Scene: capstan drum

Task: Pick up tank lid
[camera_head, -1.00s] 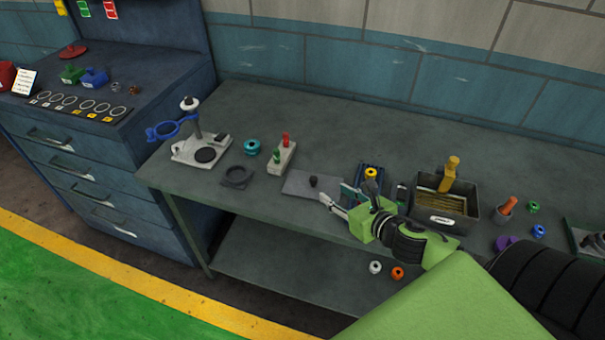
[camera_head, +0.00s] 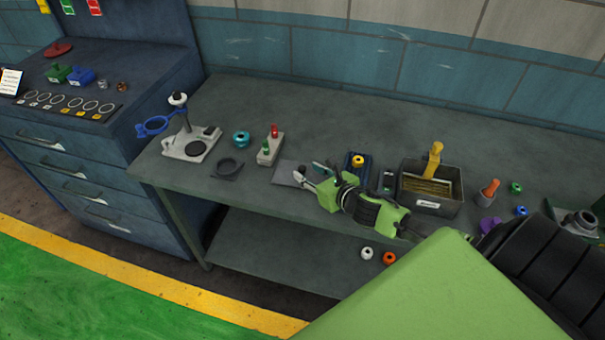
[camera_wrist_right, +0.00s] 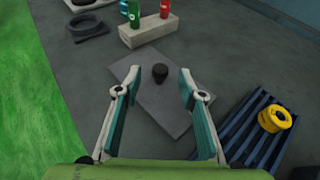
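The tank lid looks to be a flat grey square plate (camera_wrist_right: 150,112) with a black knob (camera_wrist_right: 160,73) at its middle, lying on the bench. In the head view only the plate's left part (camera_head: 285,174) shows; my right gripper (camera_head: 308,171) hides the rest and the knob. In the right wrist view my right gripper (camera_wrist_right: 158,84) is open and empty. Its two fingers stand apart on either side of the knob, above the plate, and do not touch the knob. My left gripper is not in view.
A block with a green and a red peg (camera_wrist_right: 148,30) stands beyond the plate. A blue ribbed tray with a yellow ring (camera_wrist_right: 274,118) lies to its right. A black bin with a yellow-handled brush (camera_head: 430,190) stands farther right. The back of the bench is clear.

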